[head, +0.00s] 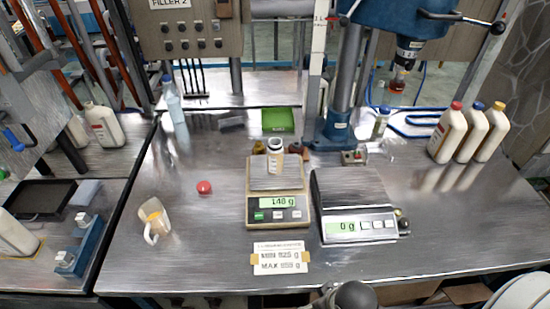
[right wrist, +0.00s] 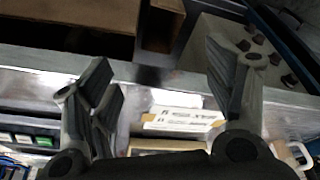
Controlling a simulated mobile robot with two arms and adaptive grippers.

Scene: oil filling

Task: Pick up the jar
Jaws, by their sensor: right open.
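A small white jar (head: 275,155) with a brownish lower part stands upright at the back of the left scale (head: 262,220), whose display reads about 140 g. A loose red cap (head: 204,187) lies on the table to the left of that scale. My right gripper (right wrist: 165,90) shows in the right wrist view with its two fingers spread wide and nothing between them. The jar cannot be made out in that view. My left gripper is in neither view.
A second scale (head: 355,200) reading 0 g stands to the right. A label card (head: 280,258) lies in front.

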